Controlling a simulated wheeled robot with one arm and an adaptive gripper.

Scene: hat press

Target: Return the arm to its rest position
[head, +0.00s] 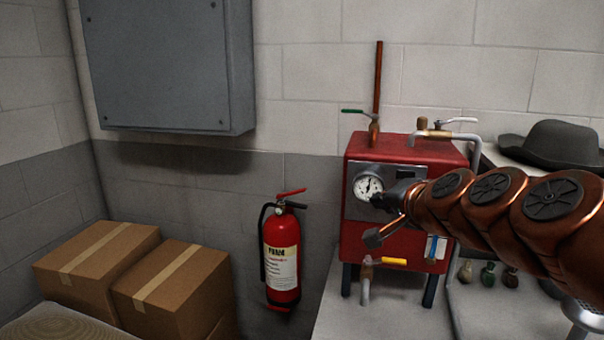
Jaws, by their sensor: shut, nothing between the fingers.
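My copper-coloured arm (495,205) reaches in from the right edge and extends left across the front of the red boiler (408,158). My gripper (379,202) is at its far end, shut and empty. It appears in front of the boiler's grey panel, just right of and below the round white gauge (368,187). Whether it touches the panel cannot be told. The arm hides part of the boiler's right side.
A yellow-handled tap (392,262) sits low on the boiler. A dark hat (552,143) and several small bottles (488,274) are at right. A fire extinguisher (281,255) hangs left of the boiler. Cardboard boxes (172,288) stand lower left; a grey cabinet (168,65) hangs above.

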